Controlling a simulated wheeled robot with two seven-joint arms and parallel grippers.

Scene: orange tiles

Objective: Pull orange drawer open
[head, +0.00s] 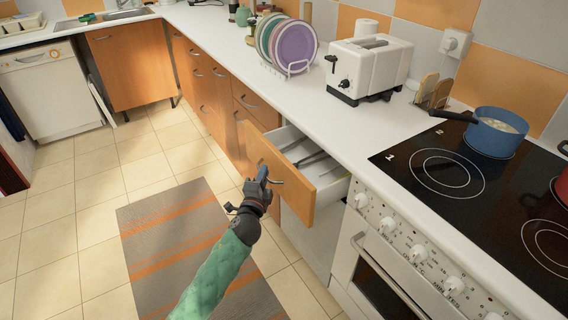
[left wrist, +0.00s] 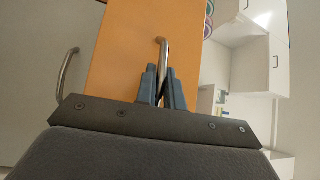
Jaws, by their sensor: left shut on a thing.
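The orange drawer (head: 298,184) stands pulled out from the cabinet under the counter, left of the stove. Its white inside shows, with dark and grey utensils (head: 312,160) lying in it. My left gripper (head: 264,177) is at the drawer's front, shut on its metal handle. In the left wrist view the two fingertips (left wrist: 162,88) close around the handle (left wrist: 163,55) on the orange front (left wrist: 120,60). My right gripper is not in view.
The stove (head: 400,270) with knobs and an oven handle stands just right of the drawer. A blue pot (head: 494,138) sits on the hob. The toaster (head: 368,68) and plate rack stand on the white counter. A striped rug (head: 165,225) lies on the open tiled floor at left.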

